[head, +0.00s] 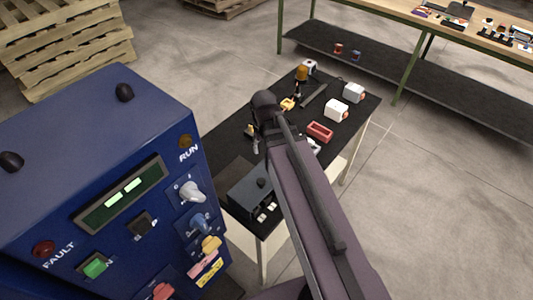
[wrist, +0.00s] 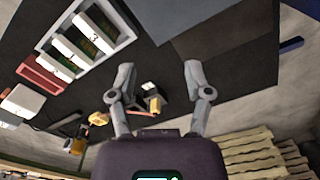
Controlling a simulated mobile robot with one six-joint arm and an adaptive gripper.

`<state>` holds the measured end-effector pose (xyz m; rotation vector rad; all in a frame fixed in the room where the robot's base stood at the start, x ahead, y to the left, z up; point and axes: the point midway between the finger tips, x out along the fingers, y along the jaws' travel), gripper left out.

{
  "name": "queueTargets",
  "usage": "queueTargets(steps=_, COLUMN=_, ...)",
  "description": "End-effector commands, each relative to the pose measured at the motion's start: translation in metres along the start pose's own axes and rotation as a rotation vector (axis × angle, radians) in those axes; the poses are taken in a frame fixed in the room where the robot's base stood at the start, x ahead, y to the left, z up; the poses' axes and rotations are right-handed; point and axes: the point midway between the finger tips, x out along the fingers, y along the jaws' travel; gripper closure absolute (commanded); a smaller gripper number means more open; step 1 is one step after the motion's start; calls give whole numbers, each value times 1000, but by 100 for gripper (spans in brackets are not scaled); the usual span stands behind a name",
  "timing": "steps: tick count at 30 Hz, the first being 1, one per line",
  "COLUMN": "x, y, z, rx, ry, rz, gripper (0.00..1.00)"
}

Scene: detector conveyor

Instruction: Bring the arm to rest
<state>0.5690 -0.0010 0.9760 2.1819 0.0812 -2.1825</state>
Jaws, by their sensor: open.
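My gripper (wrist: 158,85) shows in the wrist view with its two fingers spread and nothing between the tips. It is open above the black table (wrist: 190,20), and small yellow and dark items (wrist: 152,98) lie beyond the gap between the fingers. In the head view my arm reaches forward from the lower right over the black table (head: 226,130). The gripper's fingers are mostly hidden behind the arm's wrist there.
A blue control cabinet (head: 90,150) stands close on the left. The table holds white blocks (head: 336,110), a red tray (head: 320,131) and a dark box (head: 252,190). Behind are a wooden-topped bench (head: 400,12) and pallets (head: 65,40). Floor at right is clear.

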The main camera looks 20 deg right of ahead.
Motion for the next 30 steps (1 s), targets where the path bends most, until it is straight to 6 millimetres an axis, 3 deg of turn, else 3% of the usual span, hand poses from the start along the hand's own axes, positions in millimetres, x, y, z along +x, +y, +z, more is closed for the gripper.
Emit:
queueTargets(steps=1, x=0, y=-2, z=17, rx=24, ry=0, rz=0, gripper=36)
queueTargets(steps=6, x=0, y=-3, z=32, rx=71, ry=0, rz=0, gripper=36)
queueTargets(steps=27, x=0, y=-3, z=31, rx=76, ry=0, rz=0, gripper=36)
queueTargets(steps=28, x=0, y=-3, z=31, rx=76, ry=0, rz=0, gripper=43)
queueTargets(steps=30, x=0, y=-3, z=31, rx=76, ry=0, rz=0, gripper=43)
